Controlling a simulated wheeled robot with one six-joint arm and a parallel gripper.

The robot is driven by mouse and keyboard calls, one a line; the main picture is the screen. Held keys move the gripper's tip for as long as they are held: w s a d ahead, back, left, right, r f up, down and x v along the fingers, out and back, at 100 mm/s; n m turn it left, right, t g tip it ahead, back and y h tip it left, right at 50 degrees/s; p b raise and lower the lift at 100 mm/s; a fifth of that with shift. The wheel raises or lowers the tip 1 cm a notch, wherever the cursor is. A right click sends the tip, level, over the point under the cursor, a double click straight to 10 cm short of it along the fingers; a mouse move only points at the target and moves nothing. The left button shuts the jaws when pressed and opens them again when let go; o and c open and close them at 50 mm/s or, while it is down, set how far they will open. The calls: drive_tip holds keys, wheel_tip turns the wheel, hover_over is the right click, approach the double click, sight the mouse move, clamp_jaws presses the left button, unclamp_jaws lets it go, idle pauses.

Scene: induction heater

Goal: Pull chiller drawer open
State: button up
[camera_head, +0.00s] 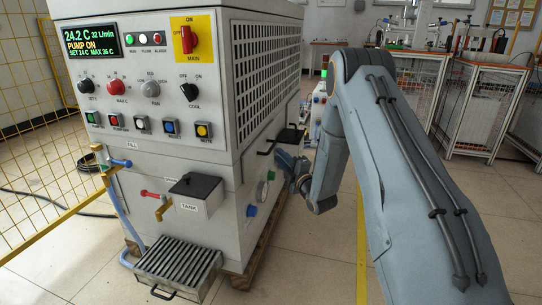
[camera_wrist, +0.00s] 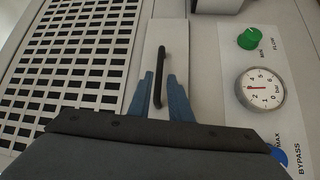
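The chiller is a big light-grey cabinet (camera_head: 205,120) with a control panel. On its slotted side, a pale drawer front (camera_wrist: 167,32) carries a slim black bar handle (camera_wrist: 161,62), seen upright in the wrist view. The handle also shows in the head view (camera_head: 265,149). The drawer front looks about flush with the panel. My gripper (camera_head: 282,157) is at the chiller's side, close to the handle. In the wrist view, its two blue fingers (camera_wrist: 160,80) stand apart on either side of the handle's lower part, with gaps showing. Contact cannot be seen.
A pressure gauge (camera_wrist: 262,88) and a green knob (camera_wrist: 248,39) sit beside the drawer front. A black box-like part (camera_head: 291,136) projects near the handle. A ribbed tray (camera_head: 178,268) stands at the chiller's front foot.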

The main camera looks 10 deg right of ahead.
sight(272, 147)
drive_tip(key=b+x, duration=0.1)
drive_tip(key=x, duration=0.6)
drive_tip(key=shift+w+a+r+b, duration=0.1)
drive_tip(key=shift+w+b, duration=0.25)
drive_tip(key=shift+b, duration=0.05)
drive_tip(key=shift+c, duration=0.3)
clamp_jaws()
